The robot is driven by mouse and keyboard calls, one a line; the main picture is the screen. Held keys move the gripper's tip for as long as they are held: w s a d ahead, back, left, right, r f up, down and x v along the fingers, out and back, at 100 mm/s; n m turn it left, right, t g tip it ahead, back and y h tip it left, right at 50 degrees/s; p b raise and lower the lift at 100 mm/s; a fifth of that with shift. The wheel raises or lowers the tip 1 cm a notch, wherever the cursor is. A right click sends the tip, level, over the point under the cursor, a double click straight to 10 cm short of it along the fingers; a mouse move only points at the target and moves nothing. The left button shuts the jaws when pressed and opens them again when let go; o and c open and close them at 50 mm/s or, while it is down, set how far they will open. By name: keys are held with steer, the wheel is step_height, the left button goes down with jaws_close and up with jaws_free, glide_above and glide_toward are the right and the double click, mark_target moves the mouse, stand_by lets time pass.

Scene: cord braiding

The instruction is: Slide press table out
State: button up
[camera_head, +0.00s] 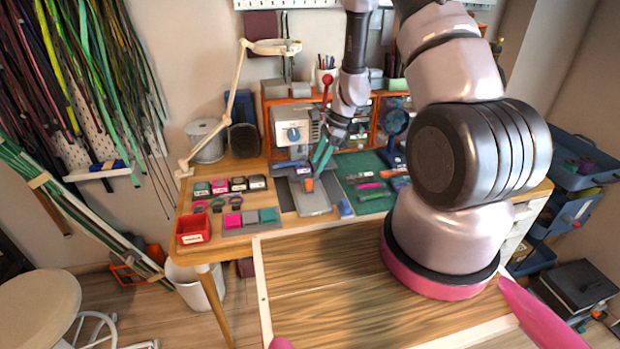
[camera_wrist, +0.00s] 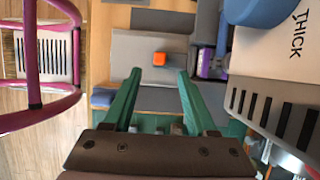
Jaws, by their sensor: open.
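The press (camera_head: 293,130) is a pale grey machine with a blue dial, standing at the back of the workbench. In the wrist view its face (camera_wrist: 285,65) shows the word THICK and a dark scale. A flat grey plate, apparently the press table (camera_head: 313,203), lies at the press's front, with a small orange block (camera_head: 309,185) on it. The plate (camera_wrist: 130,60) and orange block (camera_wrist: 160,58) also show in the wrist view. My gripper (camera_head: 323,157) has teal fingers, open and empty, above the plate. In the wrist view its fingertips (camera_wrist: 158,75) lie either side of the orange block; their height above it is unclear.
A red-knobbed lever (camera_head: 327,80) rises beside the press. A green mat (camera_head: 365,170) with small tools lies to the right, near a blue fan-like device (camera_head: 395,125). A red bin (camera_head: 193,229) and small coloured pieces are at the left. The near wooden surface (camera_head: 330,300) is clear.

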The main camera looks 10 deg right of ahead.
mark_target(309, 180)
steer(key=x, duration=0.7)
steer(key=shift+a+f, duration=0.1)
steer(key=shift+f, duration=0.1)
jaws_close()
